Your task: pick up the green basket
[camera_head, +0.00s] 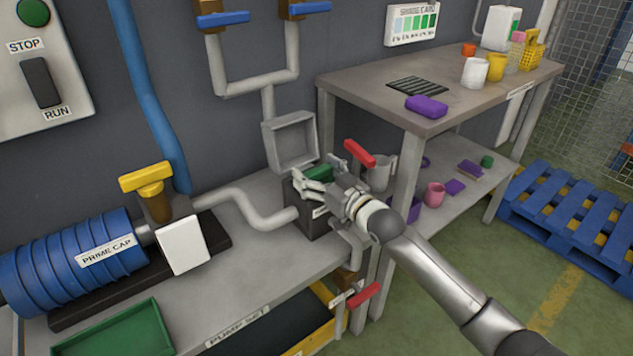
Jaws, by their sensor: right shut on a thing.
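The green basket (318,173) shows as a small green piece at the top of a dark box (308,216) on the pump bench. My right gripper (312,186) comes in from the lower right. Its fingers are shut on the green basket at the mouth of the box. The gripper hides much of the basket and part of the box opening. I cannot tell whether the basket is clear of the box. My left gripper is not in view.
A square grey lid (292,143) stands raised behind the box. A red-handled valve (359,153) is close to my gripper. Grey pipe (262,213) runs into the box's left side. A shelf table (455,110) stands at right. A green tray (120,335) lies on the bench's front left.

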